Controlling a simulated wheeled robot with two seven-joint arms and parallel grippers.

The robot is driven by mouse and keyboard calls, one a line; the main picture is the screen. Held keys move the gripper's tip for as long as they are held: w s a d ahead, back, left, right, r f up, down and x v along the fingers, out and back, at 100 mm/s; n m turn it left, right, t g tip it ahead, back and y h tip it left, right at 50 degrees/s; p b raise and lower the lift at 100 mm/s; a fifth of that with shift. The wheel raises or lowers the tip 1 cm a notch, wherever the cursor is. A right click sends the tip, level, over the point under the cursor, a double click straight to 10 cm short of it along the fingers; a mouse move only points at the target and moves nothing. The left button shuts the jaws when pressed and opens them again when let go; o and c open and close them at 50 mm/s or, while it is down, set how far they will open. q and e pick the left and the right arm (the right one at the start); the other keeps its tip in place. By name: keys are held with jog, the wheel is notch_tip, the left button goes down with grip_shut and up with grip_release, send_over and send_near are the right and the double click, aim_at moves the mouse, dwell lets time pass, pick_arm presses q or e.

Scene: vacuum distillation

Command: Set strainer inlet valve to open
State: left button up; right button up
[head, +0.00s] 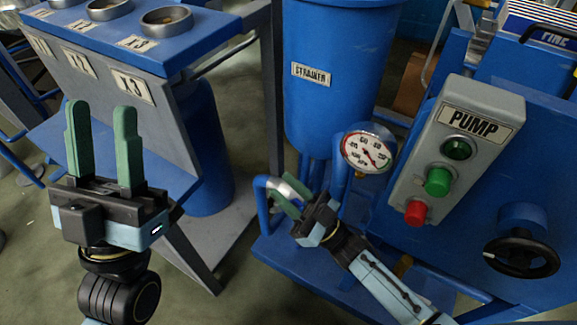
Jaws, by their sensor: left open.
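The blue strainer vessel (335,105) stands at top centre with a "STRAINER" label. Below it, bent blue piping (263,205) rises from a blue base. A pale, silvery part (290,184) shows at that piping, close to the fingers of my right gripper (280,196). I cannot clearly make out a valve handle there, and the wrist and fingers hide part of the piping. Whether the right fingers are closed on anything is unclear. My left gripper (98,108) is open and empty, its green fingers upright in front of the blue-topped bench, well left of the strainer.
A pressure gauge (368,150) sits right of my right gripper. The grey PUMP box (455,150) has green and red buttons. A black handwheel (521,253) is at lower right. The bench (215,28) at left holds round cups. Open floor lies between bench and strainer base.

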notch_tip(320, 180, up, 5)
jog(key=shift+f+p, duration=0.15)
jog(key=shift+p, duration=1.1)
pick_arm(q)
jog(key=w+d+f+g+y+p, duration=0.1)
jog(key=w+f+g+y, duration=0.1)
jog(key=w+f+g, duration=0.3)
jog(key=shift+w+f+g+p, duration=0.15)
jog(key=shift+w+g+p, duration=0.15)
jog(key=shift+g, duration=0.9)
pick_arm(e)
jog(key=shift+r, duration=1.5)
jog(key=shift+c, duration=0.4)
